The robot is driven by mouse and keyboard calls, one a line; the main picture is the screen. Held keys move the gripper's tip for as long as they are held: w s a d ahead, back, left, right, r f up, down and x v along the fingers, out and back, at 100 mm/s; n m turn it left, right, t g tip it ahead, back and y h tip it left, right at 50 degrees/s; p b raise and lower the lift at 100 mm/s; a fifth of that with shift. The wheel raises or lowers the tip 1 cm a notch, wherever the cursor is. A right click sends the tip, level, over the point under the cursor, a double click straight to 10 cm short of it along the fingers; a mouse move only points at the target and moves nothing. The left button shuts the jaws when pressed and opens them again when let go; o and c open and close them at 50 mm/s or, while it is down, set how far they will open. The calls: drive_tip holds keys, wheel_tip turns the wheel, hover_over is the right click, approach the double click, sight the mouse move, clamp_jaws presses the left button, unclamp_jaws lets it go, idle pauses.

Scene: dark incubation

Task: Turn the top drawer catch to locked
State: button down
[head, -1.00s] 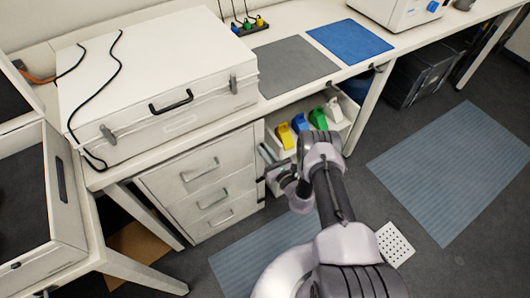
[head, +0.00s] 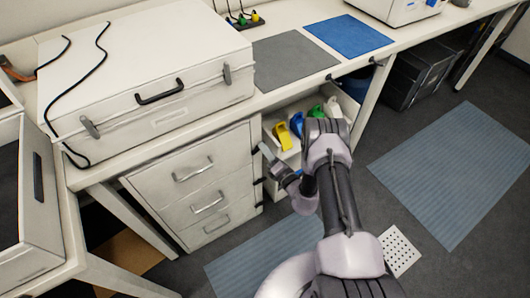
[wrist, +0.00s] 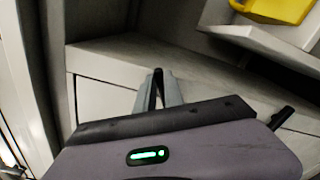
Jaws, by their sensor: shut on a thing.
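The white drawer cabinet stands under the bench, with its top drawer (head: 190,168) closed. My gripper (head: 262,149) is at the cabinet's upper right edge in the head view, level with the top drawer. In the wrist view my gripper (wrist: 158,88) has its two grey fingers close together around a small dark piece. This fits the top drawer catch, but the fingers hide most of it and I cannot read its turn. Lower dark catches (head: 258,181) show at the same edge beside the middle and bottom drawers.
An open shelf with coloured bins, one yellow (head: 283,137), is just right of the cabinet; the yellow bin also shows in the wrist view (wrist: 275,10). A white case (head: 145,75) lies on the bench above. A striped mat (head: 265,258) covers the floor in front.

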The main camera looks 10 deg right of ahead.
drive_tip(key=m, duration=0.3)
drive_tip(key=f+m+b, duration=0.1)
drive_tip(key=m, duration=0.1)
drive_tip(key=shift+d+m+b, duration=0.1)
drive_tip(key=shift+m+b, duration=0.2)
drive_tip(key=shift+m, duration=0.1)
idle(0.4)
drive_tip(key=c, duration=1.4)
unclamp_jaws()
drive_tip(key=shift+c, duration=0.2)
drive_tip(key=p+v, duration=0.6)
drive_tip(key=v, duration=1.1)
drive_tip(key=shift+s, duration=0.15)
